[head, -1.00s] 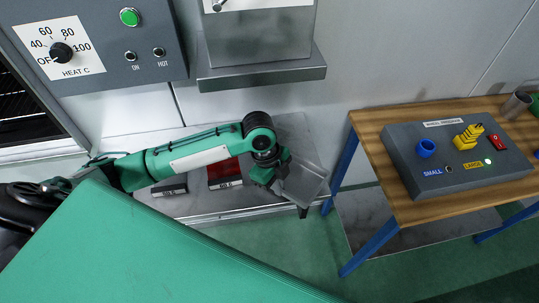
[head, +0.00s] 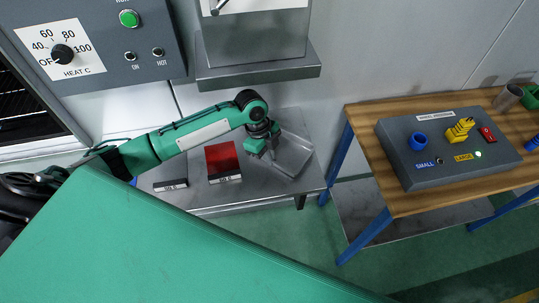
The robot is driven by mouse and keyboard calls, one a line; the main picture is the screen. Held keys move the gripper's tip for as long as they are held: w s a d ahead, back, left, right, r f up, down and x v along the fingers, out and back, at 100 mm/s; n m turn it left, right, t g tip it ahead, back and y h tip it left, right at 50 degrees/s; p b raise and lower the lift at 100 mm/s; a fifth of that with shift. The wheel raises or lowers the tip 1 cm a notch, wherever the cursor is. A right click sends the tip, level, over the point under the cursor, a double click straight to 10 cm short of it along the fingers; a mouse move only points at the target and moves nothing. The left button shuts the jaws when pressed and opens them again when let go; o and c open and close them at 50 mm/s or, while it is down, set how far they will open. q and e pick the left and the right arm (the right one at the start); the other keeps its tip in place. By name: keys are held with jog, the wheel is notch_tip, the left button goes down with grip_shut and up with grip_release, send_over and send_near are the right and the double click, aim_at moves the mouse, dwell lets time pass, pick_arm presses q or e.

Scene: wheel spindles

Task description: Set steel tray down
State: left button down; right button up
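The steel tray (head: 293,156) is a shallow grey metal tray. In the head view it appears to rest on the right part of the low grey bench top (head: 240,192), close to its right edge. My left gripper (head: 270,154) is at the tray's left side, pointing down, with its fingertips at or very near the rim. The fingers are small and partly hidden by the wrist, so whether they still pinch the rim cannot be told. My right gripper is not in view.
A red block (head: 222,160) and a dark labelled block (head: 170,185) are left of the tray. A steel ledge (head: 258,70) overhangs behind. Green floor lies between.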

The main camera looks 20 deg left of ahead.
pick_arm(q)
jog(key=shift+f, duration=0.15)
jog(key=c, duration=1.7)
grip_release()
jog(key=shift+w+a+r, duration=0.1)
jog(key=shift+r, duration=0.35)
jog(key=shift+w+a+r+b, duration=0.1)
jog(key=shift+a+r+b, duration=0.7)
jog(key=shift+a+r, duration=0.1)
jog(key=a+b, duration=0.1)
jog(key=a, duration=0.2)
jog(key=w+a+b, duration=0.1)
jog(key=a, duration=0.2)
jog(key=a+b, duration=0.2)
jog(key=a, duration=0.1)
jog(key=shift+w+a+r, duration=0.1)
jog(key=shift+w+a, duration=0.25)
jog(key=shift+w, duration=0.05)
jog(key=shift+w+a+r, duration=0.1)
jog(key=shift+a+r, duration=0.05)
jog(key=shift+a, duration=0.35)
